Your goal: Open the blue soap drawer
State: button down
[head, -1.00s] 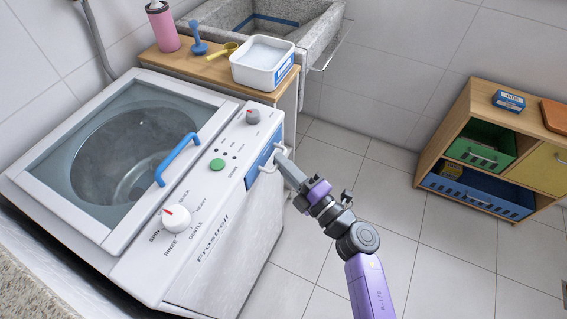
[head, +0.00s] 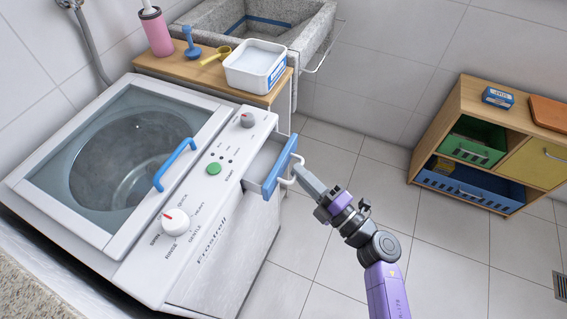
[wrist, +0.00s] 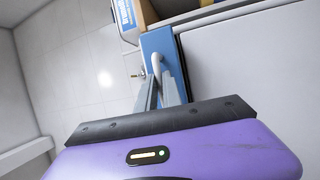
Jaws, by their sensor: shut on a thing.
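The blue soap drawer (head: 281,168) is in the front of the white washing machine (head: 222,240), at the right end of its control panel. It stands partly pulled out, and its grey inside shows behind the blue front. My gripper (head: 297,174) is shut on the white drawer handle (head: 288,182). In the wrist view the blue drawer front (wrist: 157,42) and the white handle (wrist: 157,62) are at the top middle, with the handle between my fingers (wrist: 160,90). The fingertips are partly hidden by the handle in the head view.
A white tub (head: 255,66), yellow scoop (head: 214,55), blue brush (head: 191,46) and pink bottle (head: 156,32) stand on the wooden counter behind. A wooden shelf (head: 455,120) with bins is at right. The tiled floor (head: 350,150) between is clear.

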jog(key=shift+s+d, duration=0.2)
jog(key=shift+d, duration=0.4)
jog(key=shift+s+d, duration=0.2)
jog(key=shift+d, duration=0.35)
jog(key=c, duration=1.5)
grip_release()
jog(key=v, duration=0.7)
jog(key=shift+s+d+f, duration=0.1)
jog(key=shift+s+d, duration=0.15)
